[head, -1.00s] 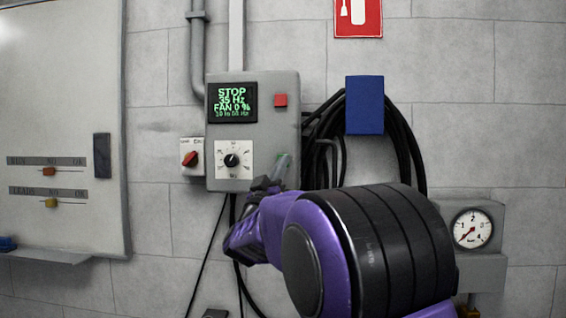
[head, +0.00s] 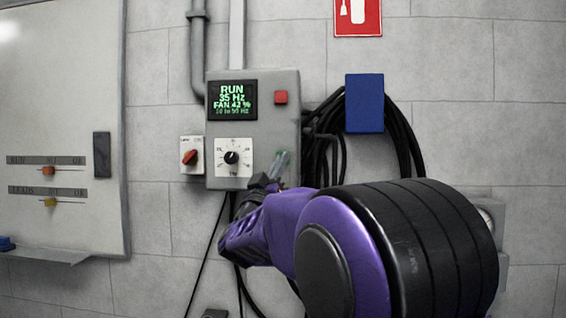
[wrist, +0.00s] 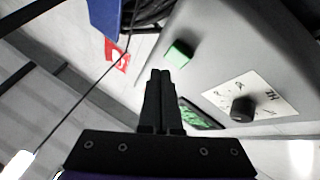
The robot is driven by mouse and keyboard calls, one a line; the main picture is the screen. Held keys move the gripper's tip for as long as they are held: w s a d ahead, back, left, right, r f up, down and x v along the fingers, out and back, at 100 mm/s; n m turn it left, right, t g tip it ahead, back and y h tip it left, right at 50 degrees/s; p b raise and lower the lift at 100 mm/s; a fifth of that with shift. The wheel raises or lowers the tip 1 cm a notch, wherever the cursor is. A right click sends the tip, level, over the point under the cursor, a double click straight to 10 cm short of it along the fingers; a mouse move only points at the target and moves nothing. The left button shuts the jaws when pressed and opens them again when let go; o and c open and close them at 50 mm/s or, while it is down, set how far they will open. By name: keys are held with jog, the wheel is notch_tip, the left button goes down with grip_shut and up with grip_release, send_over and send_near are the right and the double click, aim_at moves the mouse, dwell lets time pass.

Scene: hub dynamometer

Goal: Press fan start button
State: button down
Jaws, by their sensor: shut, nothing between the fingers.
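The grey control box (head: 270,125) hangs on the wall with a display (head: 233,100) reading RUN, 35 Hz, and a fan percentage that looks like 42. A green button (wrist: 179,53) stands out from the box in the wrist view. In the head view my gripper and arm mostly hide the button's area. My gripper (wrist: 160,72) is shut and empty, its tips beside the green button in the picture; a gap shows between them there. A red button (head: 281,97) is at the box's upper right, and a black knob (head: 232,158) on a white dial is lower left.
A small red switch (head: 189,157) is left of the box. A blue holder (head: 364,103) with looped black cables (head: 405,140) hangs close on the right. A whiteboard (head: 65,120) is at far left. A gauge (head: 485,215) at right is mostly hidden by my arm.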

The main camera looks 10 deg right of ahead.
jog(key=shift+s+a+b, duration=0.25)
jog(key=shift+s+b, duration=0.05)
jog(key=shift+s, duration=0.45)
jog(key=shift+s+a+b, duration=0.25)
jog(key=shift+s+b, duration=0.1)
jog(key=shift+s, duration=0.45)
jog(key=shift+s+a+b, duration=0.25)
jog(key=shift+s+b, duration=0.05)
jog(key=shift+s, duration=0.45)
